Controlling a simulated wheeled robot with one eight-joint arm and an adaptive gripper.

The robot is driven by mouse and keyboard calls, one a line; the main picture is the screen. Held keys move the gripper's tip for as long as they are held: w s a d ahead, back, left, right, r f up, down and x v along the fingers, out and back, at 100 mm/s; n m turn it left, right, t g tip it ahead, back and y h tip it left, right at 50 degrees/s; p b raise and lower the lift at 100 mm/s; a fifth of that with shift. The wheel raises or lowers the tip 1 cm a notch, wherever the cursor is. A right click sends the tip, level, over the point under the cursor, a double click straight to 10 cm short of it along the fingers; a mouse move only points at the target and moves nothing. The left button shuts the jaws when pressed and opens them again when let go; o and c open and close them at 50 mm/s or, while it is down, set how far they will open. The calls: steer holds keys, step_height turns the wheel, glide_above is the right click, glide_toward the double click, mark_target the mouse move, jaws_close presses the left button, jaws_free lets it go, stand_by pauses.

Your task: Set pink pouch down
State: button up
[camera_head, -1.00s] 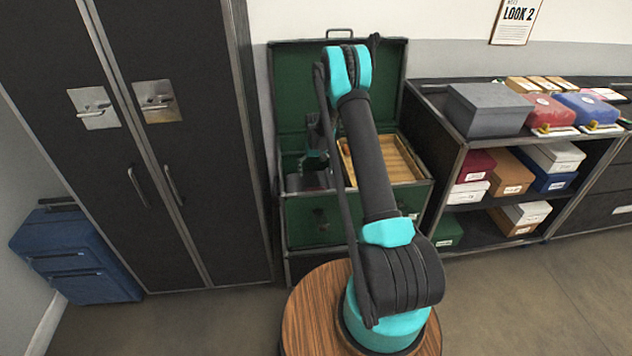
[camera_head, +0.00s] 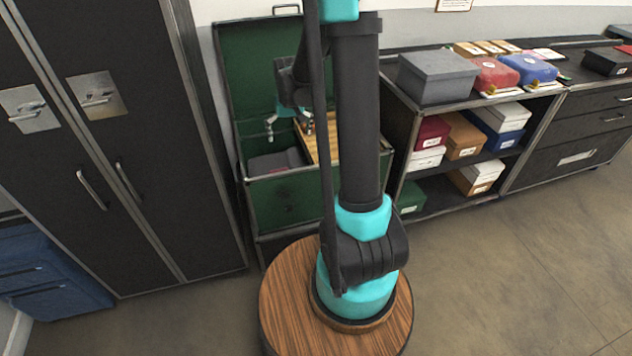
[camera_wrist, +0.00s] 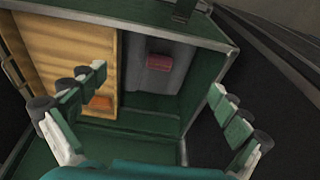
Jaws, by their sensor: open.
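The pink pouch (camera_wrist: 159,61) lies on a grey surface inside the green trunk (camera_wrist: 125,12), beyond my fingertips in the wrist view. My gripper (camera_wrist: 160,112) is open, with its two fingers wide apart and nothing between them. The pouch is apart from both fingers. In the head view my gripper (camera_head: 289,127) hangs over the open trunk (camera_head: 283,203), above a grey item (camera_head: 275,163) and beside the wooden tray (camera_head: 322,140). I cannot make out the pouch in the head view.
The wooden tray (camera_wrist: 70,45) fills the left of the trunk, with a small orange thing (camera_wrist: 100,102) on it. The raised trunk lid (camera_head: 250,75) stands behind. A dark wardrobe (camera_head: 130,150) is at left; a shelf of boxes (camera_head: 400,150) is at right.

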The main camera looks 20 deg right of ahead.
steer(key=s+d+r+t, duration=0.1)
steer(key=s+t, duration=0.1)
steer(key=s, duration=2.3)
steer(key=shift+s+d, duration=0.2)
steer(key=shift+d, duration=0.05)
